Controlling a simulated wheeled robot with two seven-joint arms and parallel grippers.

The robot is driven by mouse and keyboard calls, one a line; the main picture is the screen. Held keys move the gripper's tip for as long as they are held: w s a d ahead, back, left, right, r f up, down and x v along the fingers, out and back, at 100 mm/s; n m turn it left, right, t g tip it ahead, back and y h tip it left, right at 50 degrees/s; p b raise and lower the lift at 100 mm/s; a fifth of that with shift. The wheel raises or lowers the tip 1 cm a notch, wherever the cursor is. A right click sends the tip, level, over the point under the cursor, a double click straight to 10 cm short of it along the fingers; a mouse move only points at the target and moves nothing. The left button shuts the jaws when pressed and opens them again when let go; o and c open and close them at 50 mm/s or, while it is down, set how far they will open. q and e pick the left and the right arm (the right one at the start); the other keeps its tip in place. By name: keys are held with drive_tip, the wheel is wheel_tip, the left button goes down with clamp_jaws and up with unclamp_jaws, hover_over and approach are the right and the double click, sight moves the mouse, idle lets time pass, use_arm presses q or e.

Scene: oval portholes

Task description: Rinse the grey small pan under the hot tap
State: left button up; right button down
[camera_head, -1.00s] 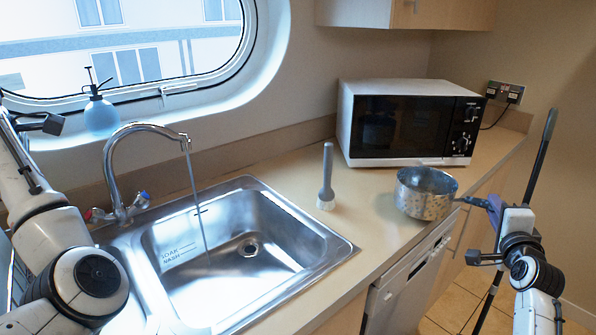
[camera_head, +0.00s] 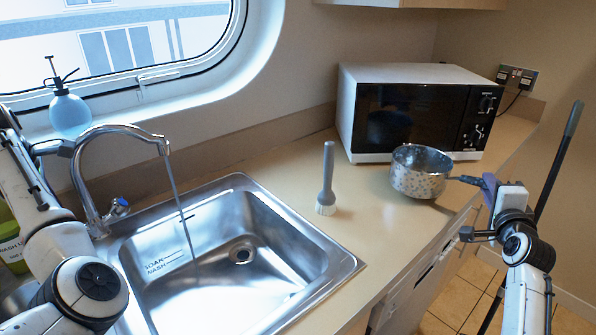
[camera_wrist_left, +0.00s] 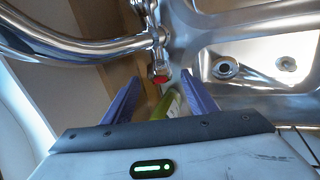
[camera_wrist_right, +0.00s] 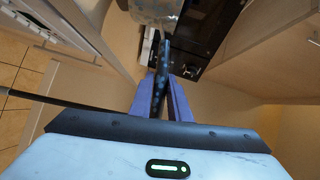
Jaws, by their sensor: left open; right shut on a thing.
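The grey small pan (camera_head: 418,178), speckled with dirt, is upright near the counter's right edge, in front of the microwave; I cannot tell whether it touches the counter. My right gripper (camera_head: 487,197) is shut on its handle, which also shows between the fingers in the right wrist view (camera_wrist_right: 162,78). Water runs from the curved tap (camera_head: 108,132) into the steel sink (camera_head: 225,280). The red-marked hot tap knob (camera_wrist_left: 160,72) lies between the open fingers of my left gripper (camera_wrist_left: 160,88). In the head view my arm hides that knob; the blue-marked knob (camera_head: 120,206) shows.
A grey-handled brush (camera_head: 327,180) stands on the counter between sink and pan. The microwave (camera_head: 410,112) stands behind the pan. A blue spray bottle (camera_head: 69,115) is on the sill behind the tap. A green container (camera_head: 10,240) is at far left. The sink basin is empty.

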use_arm(q)
drive_tip(key=shift+x, duration=1.8)
drive_tip(key=shift+c, duration=0.5)
drive_tip(key=c, duration=1)
drive_tip(key=shift+o, duration=0.2)
drive_tip(key=shift+s+f+m+t+y, duration=0.15)
drive_tip(key=shift+m+t+y, duration=0.25)
drive_tip(key=shift+m+t, duration=0.4)
drive_tip(key=m+t, duration=0.2)
drive_tip(key=shift+s+m+y, duration=0.1)
drive_tip(key=shift+m+y, duration=0.2)
drive_tip(key=shift+y, duration=0.1)
drive_tip(key=o, duration=1.1)
drive_tip(key=shift+c, duration=0.2)
